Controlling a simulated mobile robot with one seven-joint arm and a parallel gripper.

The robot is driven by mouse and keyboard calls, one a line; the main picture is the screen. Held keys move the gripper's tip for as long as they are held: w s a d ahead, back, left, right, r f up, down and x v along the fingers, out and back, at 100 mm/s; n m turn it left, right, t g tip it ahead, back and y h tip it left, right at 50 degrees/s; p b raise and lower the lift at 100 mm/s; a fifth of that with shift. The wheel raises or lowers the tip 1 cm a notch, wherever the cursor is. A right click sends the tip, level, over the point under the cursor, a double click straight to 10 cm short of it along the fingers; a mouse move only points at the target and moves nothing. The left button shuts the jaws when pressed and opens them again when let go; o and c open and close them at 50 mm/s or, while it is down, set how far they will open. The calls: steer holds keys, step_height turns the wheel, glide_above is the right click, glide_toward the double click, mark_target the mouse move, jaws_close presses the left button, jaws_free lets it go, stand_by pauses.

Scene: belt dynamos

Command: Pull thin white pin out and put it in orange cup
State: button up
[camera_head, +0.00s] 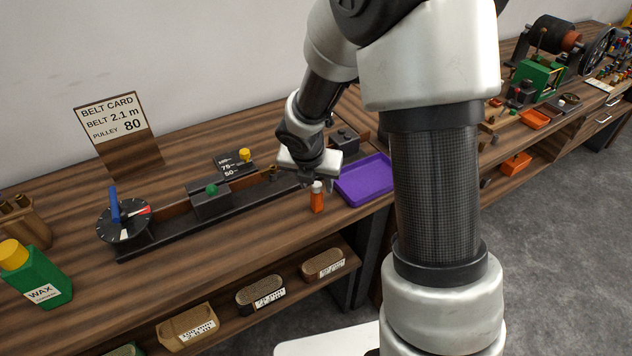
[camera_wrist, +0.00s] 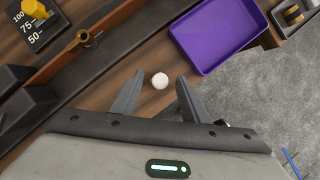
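A small upright orange cylinder (camera_head: 317,203) with a white round top (camera_head: 317,186) stands on the workbench near its front edge. From above, only the white top (camera_wrist: 160,80) shows in the wrist view, between the fingertips. My gripper (camera_head: 317,182) is above and around this top, pointing down. In the wrist view, my gripper (camera_wrist: 160,83) is open, with a gap between each finger and the white top. I cannot make out a separate thin white pin, nor tell whether the orange cylinder is the cup.
A purple tray (camera_head: 365,180) lies right of the cylinder. Behind it runs a dark rail with a brass ring (camera_wrist: 84,37), a green-knobbed block (camera_head: 211,197) and a dial (camera_head: 123,222). The bench's front edge is close. Orange trays (camera_head: 534,119) stand far right.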

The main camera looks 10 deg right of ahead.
steer(key=shift+r, duration=0.1)
steer(key=p+v, duration=0.5)
steer(key=v, duration=1.2)
steer(key=shift+r, duration=0.15)
steer(key=s+d+r+m, duration=0.1)
steer(key=s+r+m, duration=0.2)
steer(key=s+m, duration=0.3)
steer(key=s+d+r+m+t+y, duration=0.1)
steer(key=s+r+m, duration=0.3)
steer(key=m, duration=1)
steer(key=s+d+r+m+y, duration=0.1)
steer(key=s+r+m, duration=0.3)
steer(key=s+m, duration=0.4)
steer(key=m, duration=0.2)
steer(key=shift+d+r+m, duration=0.25)
steer(key=shift+d+m, duration=0.05)
steer(key=shift+s, duration=0.1)
